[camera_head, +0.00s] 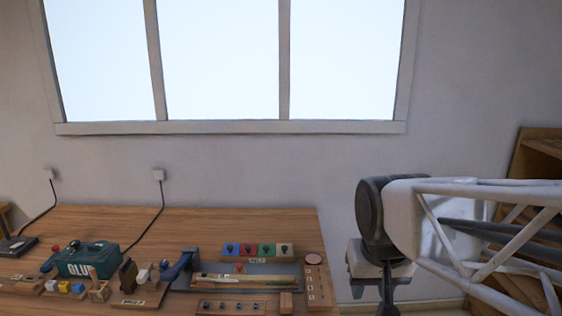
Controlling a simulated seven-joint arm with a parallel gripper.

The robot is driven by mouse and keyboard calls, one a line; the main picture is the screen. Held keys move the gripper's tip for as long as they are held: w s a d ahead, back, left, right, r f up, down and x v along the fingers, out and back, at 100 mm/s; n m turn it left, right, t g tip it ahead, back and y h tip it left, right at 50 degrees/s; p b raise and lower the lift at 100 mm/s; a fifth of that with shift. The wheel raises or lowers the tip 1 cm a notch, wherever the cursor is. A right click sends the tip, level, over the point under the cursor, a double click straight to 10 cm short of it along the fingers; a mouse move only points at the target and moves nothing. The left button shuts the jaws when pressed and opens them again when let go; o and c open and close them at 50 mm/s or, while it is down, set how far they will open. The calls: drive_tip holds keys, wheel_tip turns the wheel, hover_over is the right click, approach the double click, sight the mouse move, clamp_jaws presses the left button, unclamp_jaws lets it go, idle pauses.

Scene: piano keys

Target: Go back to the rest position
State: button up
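My arm reaches in from the right edge, and its dark wrist joint hangs to the right of the wooden table (230,222). My gripper (387,298) hangs below the wrist, pointing down, apart from the table. A wooden board with blue, red, green and tan coloured squares (257,252) lies on the right part of the table, well to the left of my gripper.
A teal box (88,259), a grey device with a blue lever (178,268) and several small wooden pieces stand on the table. A wooden shelf (540,160) stands at the far right. The wall between table and shelf is bare. A window fills the upper left.

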drive_tip(key=s+d+f, duration=0.3)
drive_tip(key=s, duration=0.4)
idle(2.3)
